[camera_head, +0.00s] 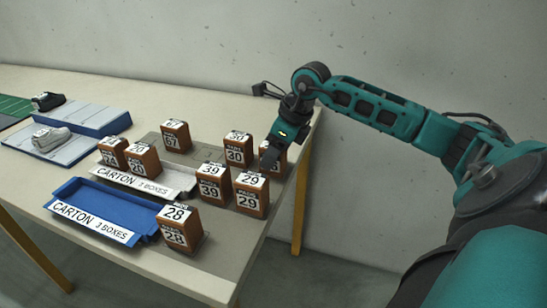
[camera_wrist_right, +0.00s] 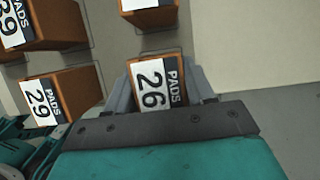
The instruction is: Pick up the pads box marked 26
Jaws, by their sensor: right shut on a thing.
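The pads box marked 26 (camera_wrist_right: 155,84) is brown with a white label and sits between the two fingers of my right gripper (camera_wrist_right: 160,92) in the right wrist view. The gripper is shut on it. In the head view my right gripper (camera_head: 271,154) reaches down at the table's right end and hides most of that box. Whether the box touches the table cannot be told. My left gripper is in neither view.
Box 29 (camera_head: 252,195) and box 30 (camera_head: 239,149) stand close to my right gripper. Boxes 39 (camera_head: 214,184), 67 (camera_head: 175,136) and 28 (camera_head: 180,228) stand farther left. A white carton tray (camera_head: 178,178) holds two boxes; a blue carton tray (camera_head: 85,204) looks empty.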

